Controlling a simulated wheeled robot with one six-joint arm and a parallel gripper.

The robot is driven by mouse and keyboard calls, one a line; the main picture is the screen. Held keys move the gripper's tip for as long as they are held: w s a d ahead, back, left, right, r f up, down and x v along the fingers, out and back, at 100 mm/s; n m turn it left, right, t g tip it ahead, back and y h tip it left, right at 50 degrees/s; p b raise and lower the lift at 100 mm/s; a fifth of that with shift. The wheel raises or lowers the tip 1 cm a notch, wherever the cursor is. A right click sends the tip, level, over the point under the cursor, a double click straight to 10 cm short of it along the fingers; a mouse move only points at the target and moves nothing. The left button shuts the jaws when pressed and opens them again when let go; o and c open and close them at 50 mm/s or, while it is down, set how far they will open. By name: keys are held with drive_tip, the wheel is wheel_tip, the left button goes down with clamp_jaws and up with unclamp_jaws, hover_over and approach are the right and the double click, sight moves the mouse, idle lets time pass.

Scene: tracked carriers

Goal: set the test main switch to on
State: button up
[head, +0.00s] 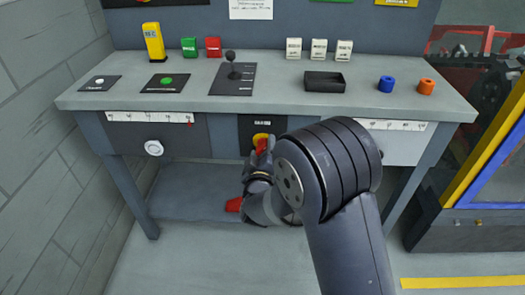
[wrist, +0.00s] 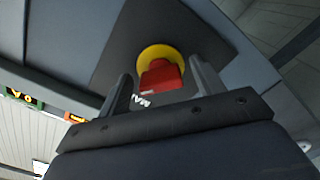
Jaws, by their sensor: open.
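The main switch is a red handle (wrist: 163,77) on a round yellow base (wrist: 150,51), set in a dark panel (wrist: 118,45) on the front of the bench. In the head view the switch's yellow base (head: 261,138) shows partly, just above and behind my gripper (head: 259,158). In the wrist view my gripper (wrist: 163,72) is open, with one finger on each side of the red handle. Whether either finger touches the handle I cannot tell. Lettering on the panel is partly hidden by the gripper, and the switch's setting cannot be read.
A yellow-framed machine (head: 480,170) stands at right.

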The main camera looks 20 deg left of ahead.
drive_tip(key=shift+w, duration=0.1)
drive_tip(key=shift+c, duration=0.4)
drive_tip(key=c, duration=0.9)
drive_tip(key=shift+f+m+b, duration=0.1)
drive_tip(key=shift+m+b, duration=0.25)
drive_tip(key=shift+m, duration=0.05)
drive_tip(key=m+b, duration=0.3)
drive_tip(key=shift+a+f, duration=0.1)
drive_tip(key=m+b, duration=0.2)
drive_tip(key=m, duration=0.1)
drive_tip(key=shift+m+b, duration=0.3)
drive_tip(key=shift+m, duration=0.1)
drive_tip(key=shift+m+b, duration=0.8)
drive_tip(key=shift+m, duration=0.5)
